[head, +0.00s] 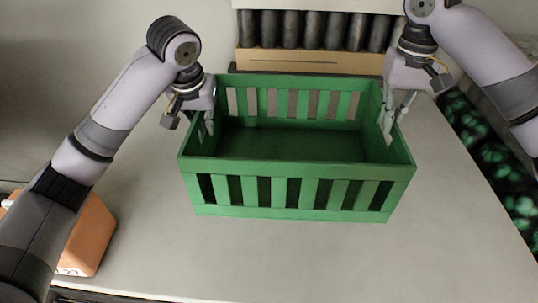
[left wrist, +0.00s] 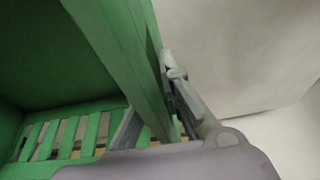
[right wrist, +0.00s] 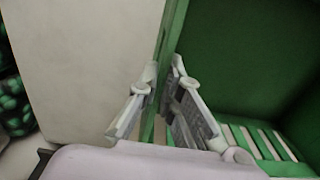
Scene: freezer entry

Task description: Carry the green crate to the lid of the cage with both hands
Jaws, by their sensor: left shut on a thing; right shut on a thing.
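The green crate (head: 292,168) is an open slatted box, empty inside, in the middle of the head view over a pale flat surface (head: 300,255). I cannot tell whether its bottom touches that surface. My left gripper (head: 207,118) is shut on the crate's left end wall, with a finger on each side of it; the left wrist view shows this wall (left wrist: 125,65) close up. My right gripper (head: 391,115) is shut on the right end wall, which shows between the fingers in the right wrist view (right wrist: 165,60). I cannot tell which surface is the cage's lid.
An orange box (head: 92,238) is at the left, partly behind my left arm. A brown box (head: 310,62) and several dark cylinders (head: 312,30) are behind the crate. Dark green round things (head: 485,150) lie along the right. The pale surface in front of the crate is clear.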

